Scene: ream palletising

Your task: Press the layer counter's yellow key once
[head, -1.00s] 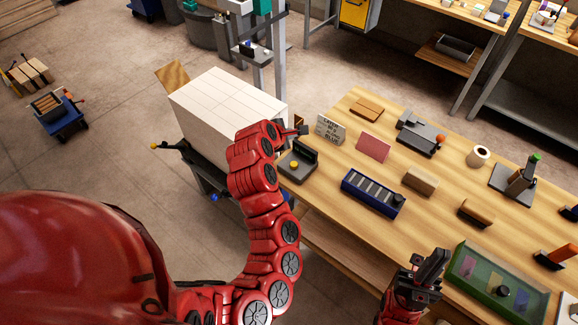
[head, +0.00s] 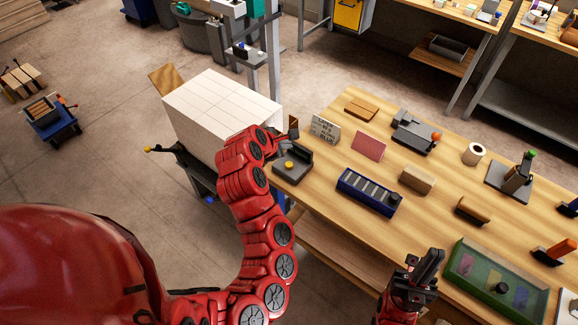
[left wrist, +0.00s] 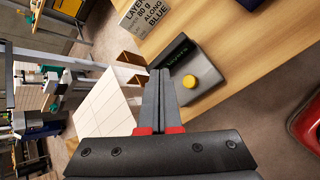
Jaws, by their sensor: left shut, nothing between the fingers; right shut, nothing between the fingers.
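The layer counter (head: 292,166) is a dark grey box with a raised back part at the near left corner of the wooden bench. Its round yellow key (head: 289,165) faces up; in the left wrist view the key (left wrist: 189,81) is to the right of my fingers. My left gripper (head: 293,128) is shut and empty, above and just behind the counter, apart from the key. Its closed fingertips also show in the left wrist view (left wrist: 159,73). My right gripper (head: 428,266) is shut and empty over the bench's front edge.
A stack of white reams (head: 222,110) stands left of the bench. A printed sign (head: 324,129), a pink card (head: 369,146) and a blue tray (head: 369,192) sit on the bench (head: 330,218). A green tray (head: 497,282) lies near my right gripper.

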